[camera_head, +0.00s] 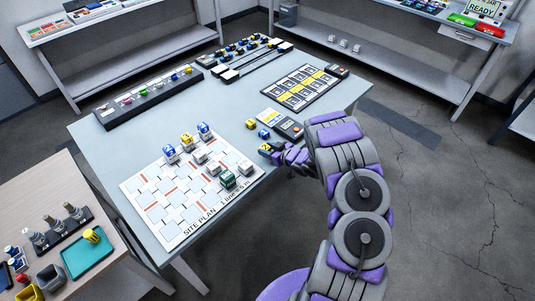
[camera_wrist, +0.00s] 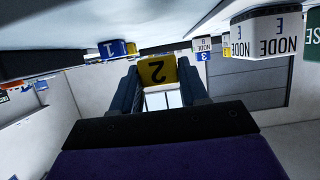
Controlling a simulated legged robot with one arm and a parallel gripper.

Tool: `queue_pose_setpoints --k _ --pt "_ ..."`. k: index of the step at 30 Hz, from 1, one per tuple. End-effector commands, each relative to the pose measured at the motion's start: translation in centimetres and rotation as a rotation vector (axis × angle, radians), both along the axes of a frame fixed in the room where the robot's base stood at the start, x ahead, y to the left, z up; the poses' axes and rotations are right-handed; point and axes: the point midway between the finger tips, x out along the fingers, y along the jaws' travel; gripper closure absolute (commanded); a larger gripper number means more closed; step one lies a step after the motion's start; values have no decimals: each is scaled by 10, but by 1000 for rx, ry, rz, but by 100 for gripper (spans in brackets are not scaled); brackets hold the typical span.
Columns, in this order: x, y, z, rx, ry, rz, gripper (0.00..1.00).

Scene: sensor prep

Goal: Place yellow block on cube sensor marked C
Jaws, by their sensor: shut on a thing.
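My gripper (camera_head: 272,150) is near the right side of the table and shut on a yellow block. The yellow block (camera_wrist: 157,71) shows a black 2, upside down, between the fingers in the wrist view (camera_wrist: 160,90). White cube sensors stand on the site plan board (camera_head: 160,208). One white cube (camera_head: 245,168) is near the board's right edge, left of my gripper; another (camera_head: 200,157) is farther left. A cube marked NODE E (camera_wrist: 262,35) shows upside down in the wrist view. I cannot make out which cube is marked C.
A green cube (camera_head: 227,180) stands among the white ones. Several cubes at the board's back carry coloured blocks (camera_head: 187,139). A loose yellow block (camera_head: 251,124) and a blue block (camera_head: 264,134) lie beside a dark device (camera_head: 284,126). The table's front right is clear.

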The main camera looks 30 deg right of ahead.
Motion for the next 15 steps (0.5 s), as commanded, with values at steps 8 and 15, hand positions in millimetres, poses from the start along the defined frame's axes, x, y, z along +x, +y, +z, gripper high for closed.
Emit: queue_pose_setpoints --k 8,15 --pt "8 -2 -32 3 -2 0 90" --pt "8 -2 -31 0 -2 -1 90"
